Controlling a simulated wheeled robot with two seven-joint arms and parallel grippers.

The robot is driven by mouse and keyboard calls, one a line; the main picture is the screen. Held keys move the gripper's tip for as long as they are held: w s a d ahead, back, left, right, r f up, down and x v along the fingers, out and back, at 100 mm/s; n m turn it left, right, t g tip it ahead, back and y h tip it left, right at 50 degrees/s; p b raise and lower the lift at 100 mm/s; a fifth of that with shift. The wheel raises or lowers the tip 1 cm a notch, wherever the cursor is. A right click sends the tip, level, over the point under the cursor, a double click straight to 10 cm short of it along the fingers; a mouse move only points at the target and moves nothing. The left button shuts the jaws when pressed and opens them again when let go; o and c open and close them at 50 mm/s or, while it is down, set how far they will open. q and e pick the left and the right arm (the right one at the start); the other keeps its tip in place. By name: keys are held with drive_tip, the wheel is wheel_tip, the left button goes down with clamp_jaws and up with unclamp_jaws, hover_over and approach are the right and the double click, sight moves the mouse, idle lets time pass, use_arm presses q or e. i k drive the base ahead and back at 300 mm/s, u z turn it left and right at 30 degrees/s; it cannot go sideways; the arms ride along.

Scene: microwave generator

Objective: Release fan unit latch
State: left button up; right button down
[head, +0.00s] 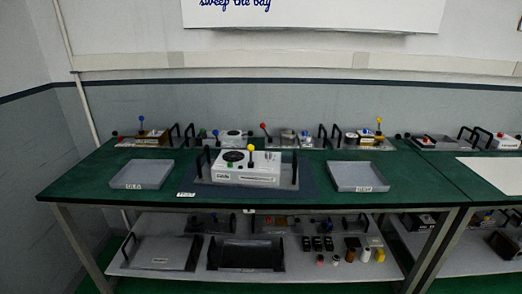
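A white boxy unit (262,174) sits on a dark mat (310,187) at the front middle of the green bench. It has a dark round fan-like disc (233,156) on its top left and a lever with a yellow knob (250,148) standing upright near its middle. Black handles rise at its left and right ends, the right one (295,168) being clearest. Its front label is too small to read. I cannot tell which part is the latch. Neither of my grippers shows in the head view.
A grey tray (143,187) labelled OLD stands left of the unit, and another grey tray (357,188) with a front label stands right. Several lever units line the bench's back edge. A lower shelf (310,268) holds trays and small parts. Green bench top (90,185) is bare at the left.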

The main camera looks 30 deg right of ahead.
sight(250, 148)
drive_tip(key=z, duration=0.05)
drive_tip(key=k, duration=1.3)
drive_tip(key=z, duration=0.65)
drive_tip(key=i, duration=0.65)
drive_tip(key=z, duration=0.65)
drive_tip(key=i, duration=0.8)
drive_tip(key=u, duration=0.9)
drive_tip(key=i, duration=0.6)
drive_tip(key=u, duration=0.6)
